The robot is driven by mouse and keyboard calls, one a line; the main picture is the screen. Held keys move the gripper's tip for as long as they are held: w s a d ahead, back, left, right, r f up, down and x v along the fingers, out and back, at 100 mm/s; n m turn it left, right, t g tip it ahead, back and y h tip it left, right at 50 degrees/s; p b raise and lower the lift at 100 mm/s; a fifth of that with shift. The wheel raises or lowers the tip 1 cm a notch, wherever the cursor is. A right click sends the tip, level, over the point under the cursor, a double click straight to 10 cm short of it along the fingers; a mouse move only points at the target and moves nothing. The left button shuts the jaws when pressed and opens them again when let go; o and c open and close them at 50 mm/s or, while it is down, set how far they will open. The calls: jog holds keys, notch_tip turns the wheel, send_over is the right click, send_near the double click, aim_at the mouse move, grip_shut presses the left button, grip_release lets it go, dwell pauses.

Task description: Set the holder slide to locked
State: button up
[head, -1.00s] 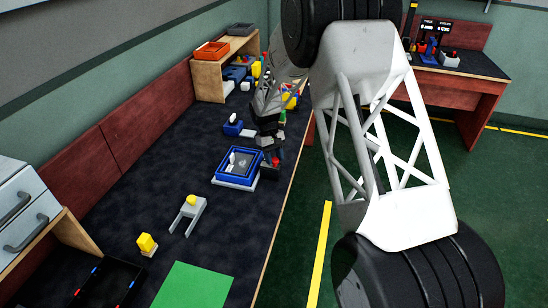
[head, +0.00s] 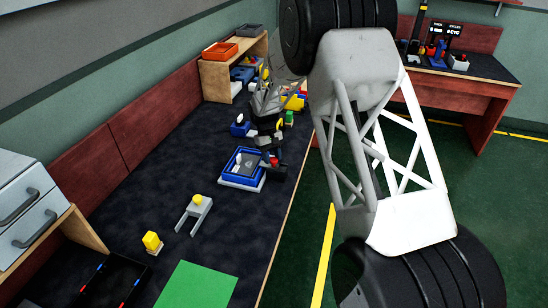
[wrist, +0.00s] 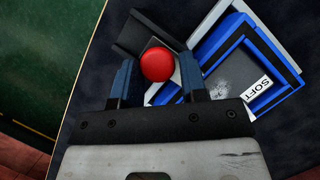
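A red round knob (wrist: 157,66), which looks like the handle of the holder slide, sits on a dark block (wrist: 140,34) beside a blue-walled holder (wrist: 206,52). The holder contains a grey plate with a label reading "SOFT" (wrist: 258,90). My gripper (wrist: 157,84) is open, with one dark blue finger on each side of the knob; gaps show between the knob and both fingers in the wrist view. In the head view, my gripper (head: 268,146) is over the right edge of the holder (head: 242,166). The slide's track is mostly hidden.
A grey stand with a yellow ball (head: 197,200), a yellow block (head: 151,241), a green mat (head: 197,287) and a black tray (head: 112,283) are nearer on the bench. Drawers (head: 32,215) stand at left. A small blue fixture (head: 239,127) and a wooden shelf (head: 216,81) lie beyond.

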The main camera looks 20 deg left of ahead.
jog(key=o, duration=0.3)
jog(key=shift+o, duration=0.2)
jog(key=shift+r, duration=0.1)
jog(key=v, duration=0.7)
jog(key=shift+r, duration=0.3)
jog(key=shift+a, duration=0.15)
